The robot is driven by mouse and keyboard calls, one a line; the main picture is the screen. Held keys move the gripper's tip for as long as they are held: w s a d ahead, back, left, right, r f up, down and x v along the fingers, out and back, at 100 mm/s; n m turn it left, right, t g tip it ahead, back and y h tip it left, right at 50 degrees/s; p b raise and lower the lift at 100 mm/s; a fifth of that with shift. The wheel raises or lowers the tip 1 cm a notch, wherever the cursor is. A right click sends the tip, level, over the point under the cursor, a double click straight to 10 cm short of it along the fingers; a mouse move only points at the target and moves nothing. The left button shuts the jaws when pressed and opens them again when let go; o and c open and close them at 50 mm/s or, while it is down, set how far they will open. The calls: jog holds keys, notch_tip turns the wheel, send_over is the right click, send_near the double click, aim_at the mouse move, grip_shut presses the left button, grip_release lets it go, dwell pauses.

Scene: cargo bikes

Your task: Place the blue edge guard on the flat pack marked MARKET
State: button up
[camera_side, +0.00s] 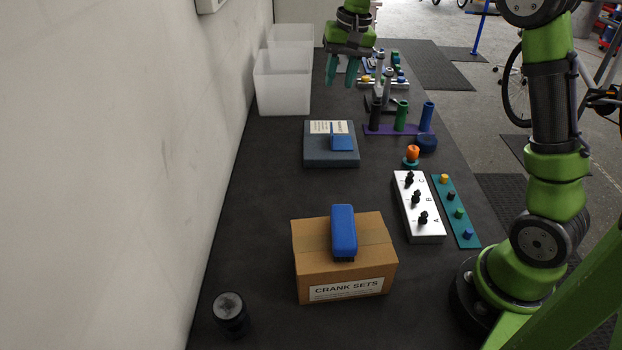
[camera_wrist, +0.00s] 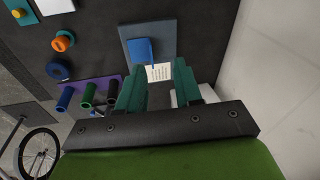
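A grey-blue flat pack (camera_side: 312,156) lies on the dark bench, with a white label on its far part whose print is too small to read. A small blue piece with a raised flange, which looks like the blue edge guard (camera_side: 342,143), rests on the pack near its right side. In the wrist view the flat pack (camera_wrist: 167,32) and the blue edge guard (camera_wrist: 140,50) show beyond the fingers. My gripper (camera_side: 342,72) is open and empty, raised above the bench beyond the pack. Its teal fingers (camera_wrist: 157,90) are apart from the guard.
A cardboard box (camera_side: 345,268) marked CRANK SETS carries a blue brush (camera_side: 343,232). White bins (camera_side: 282,82) stand at the back left. A purple rack with tubes (camera_side: 400,118), a switch box (camera_side: 418,208) and a teal strip (camera_side: 456,212) are at the right. A dark cylinder (camera_side: 230,314) stands front left.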

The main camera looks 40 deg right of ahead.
jog(key=s+a+r+n+t, duration=0.1)
jog(key=s+a+r+t, duration=0.1)
jog(key=s+a, duration=0.35)
jog(key=s+a+r+n+t, duration=0.1)
jog(key=s+a+r, duration=0.1)
jog(key=s, duration=0.6)
jog(key=s+a+f+t, duration=0.1)
jog(key=s, duration=0.4)
jog(key=s+a+f+n+t+y, duration=0.1)
jog(key=s+a+f, duration=0.1)
jog(key=s, duration=0.2)
jog(key=shift+s+a+f+n, duration=0.3)
jog(key=shift+s, duration=0.05)
